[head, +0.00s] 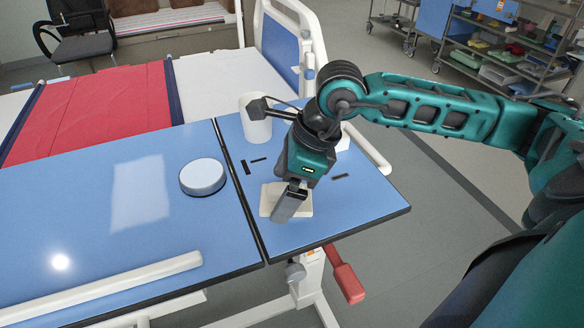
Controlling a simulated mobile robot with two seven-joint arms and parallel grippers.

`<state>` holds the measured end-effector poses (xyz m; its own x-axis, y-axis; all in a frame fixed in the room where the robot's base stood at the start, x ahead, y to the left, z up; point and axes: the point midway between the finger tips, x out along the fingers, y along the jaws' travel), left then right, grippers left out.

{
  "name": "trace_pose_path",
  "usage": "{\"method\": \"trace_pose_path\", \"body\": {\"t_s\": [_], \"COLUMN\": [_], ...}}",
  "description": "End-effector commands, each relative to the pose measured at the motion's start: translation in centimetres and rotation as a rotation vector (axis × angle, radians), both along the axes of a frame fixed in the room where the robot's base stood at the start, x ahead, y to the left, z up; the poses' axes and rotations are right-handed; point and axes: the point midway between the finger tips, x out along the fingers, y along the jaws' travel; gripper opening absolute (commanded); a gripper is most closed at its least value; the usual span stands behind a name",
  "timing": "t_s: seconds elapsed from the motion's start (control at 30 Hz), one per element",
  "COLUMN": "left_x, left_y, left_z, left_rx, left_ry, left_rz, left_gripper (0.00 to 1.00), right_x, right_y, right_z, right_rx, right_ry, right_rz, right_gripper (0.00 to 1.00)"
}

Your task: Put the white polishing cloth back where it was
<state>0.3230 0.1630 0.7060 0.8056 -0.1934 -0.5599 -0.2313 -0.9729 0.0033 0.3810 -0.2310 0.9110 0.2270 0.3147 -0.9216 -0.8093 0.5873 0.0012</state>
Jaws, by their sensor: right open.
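The white polishing cloth (268,202) appears to be the flat, cream-white square lying on the right section of the blue table (375,208). My right gripper (284,212) points down over it, and its fingers hide the middle of the square. The gripper is open. I cannot tell whether its fingertips touch the cloth. My left gripper is out of view.
A white cup (256,128) stands behind the gripper, partly covered by my arm. A round white-topped disc (203,175) lies left of the table seam. Small dark pieces (340,176) lie near the cloth. The blue surface at left is mostly clear.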

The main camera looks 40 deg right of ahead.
Motion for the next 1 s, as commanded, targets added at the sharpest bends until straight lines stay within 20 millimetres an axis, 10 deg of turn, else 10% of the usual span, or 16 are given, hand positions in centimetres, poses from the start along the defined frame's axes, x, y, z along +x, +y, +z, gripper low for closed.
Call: {"method": "trace_pose_path", "body": {"t_s": [0.6,1.0], "left_x": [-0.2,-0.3], "left_y": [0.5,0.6], "left_z": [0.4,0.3], "left_rx": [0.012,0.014], "left_ry": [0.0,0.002], "left_rz": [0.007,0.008], "left_gripper": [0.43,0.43], "right_x": [-2.4,-2.7], "right_y": [-3.5,-3.8], "right_z": [10.3,11.3], "right_rx": [-0.001,-0.001], "right_ry": [-0.002,0.001], "right_rz": [-0.002,0.0], "right_gripper": [0.99,0.99]}}
